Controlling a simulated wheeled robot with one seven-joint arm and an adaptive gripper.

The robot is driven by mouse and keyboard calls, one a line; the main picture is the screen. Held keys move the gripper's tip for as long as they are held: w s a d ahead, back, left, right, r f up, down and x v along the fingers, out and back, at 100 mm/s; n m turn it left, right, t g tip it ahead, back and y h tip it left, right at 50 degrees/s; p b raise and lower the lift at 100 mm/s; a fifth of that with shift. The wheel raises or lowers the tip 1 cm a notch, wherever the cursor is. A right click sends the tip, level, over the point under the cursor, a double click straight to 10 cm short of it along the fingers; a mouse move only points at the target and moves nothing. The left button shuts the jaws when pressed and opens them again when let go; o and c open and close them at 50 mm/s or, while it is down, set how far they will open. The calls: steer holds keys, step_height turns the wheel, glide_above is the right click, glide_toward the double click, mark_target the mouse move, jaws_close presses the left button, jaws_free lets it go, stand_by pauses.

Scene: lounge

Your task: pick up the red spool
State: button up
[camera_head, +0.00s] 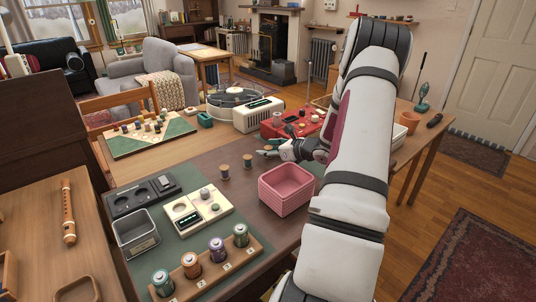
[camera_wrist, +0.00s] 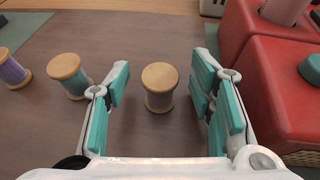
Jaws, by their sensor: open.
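My gripper (camera_wrist: 163,100) is open, with one teal-padded finger on each side of the spool and a gap to both. In the head view my gripper (camera_head: 276,149) is low over the table beside the red case, and it largely hides this spool. A teal spool (camera_wrist: 72,76) and a purple spool (camera_wrist: 13,72) stand to the left in the wrist view.
A red case (camera_wrist: 285,85) stands close to the right finger, with a pinkish cylinder (camera_wrist: 285,10) on it. A pink basket (camera_head: 286,190) is in front of my gripper in the head view. A cream radio (camera_head: 259,114) stands behind. Bare table lies around the spools.

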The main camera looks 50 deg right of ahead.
steer(key=shift+w+f, duration=0.1)
steer(key=shift+w, duration=0.15)
steer(key=c, duration=1)
